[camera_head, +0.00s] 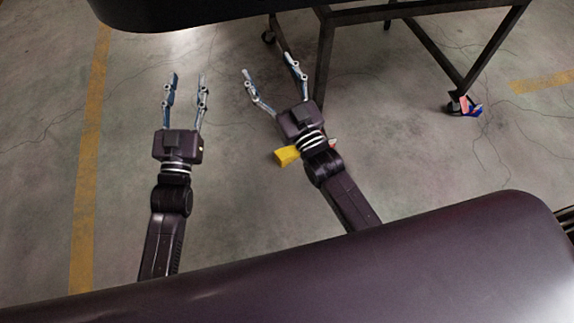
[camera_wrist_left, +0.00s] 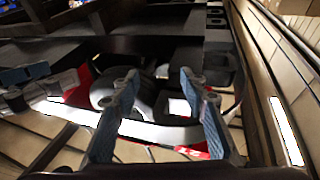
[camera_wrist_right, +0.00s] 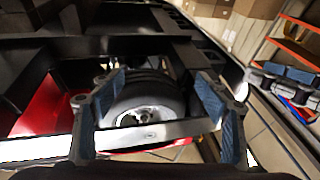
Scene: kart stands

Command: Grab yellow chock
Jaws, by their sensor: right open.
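The yellow chock (camera_head: 286,155) shows in the head view as a small yellow block, apparently on the floor, partly hidden by my right wrist. My right gripper (camera_head: 268,66) is open and empty, with its fingers pointing up the picture, past the chock. My left gripper (camera_head: 188,82) is open and empty, to the left of the chock and apart from it. The chock does not show in either wrist view. The left wrist view shows my left fingers apart (camera_wrist_left: 158,76), and the right wrist view shows my right fingers apart (camera_wrist_right: 158,84).
A dark metal stand (camera_head: 325,55) is at the upper middle, with a caster and red-blue piece (camera_head: 464,107) at its right leg. A dark body (camera_head: 190,10) spans the top left. A kart wheel (camera_wrist_right: 145,105) shows in the right wrist view. Floor left of my arms is clear.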

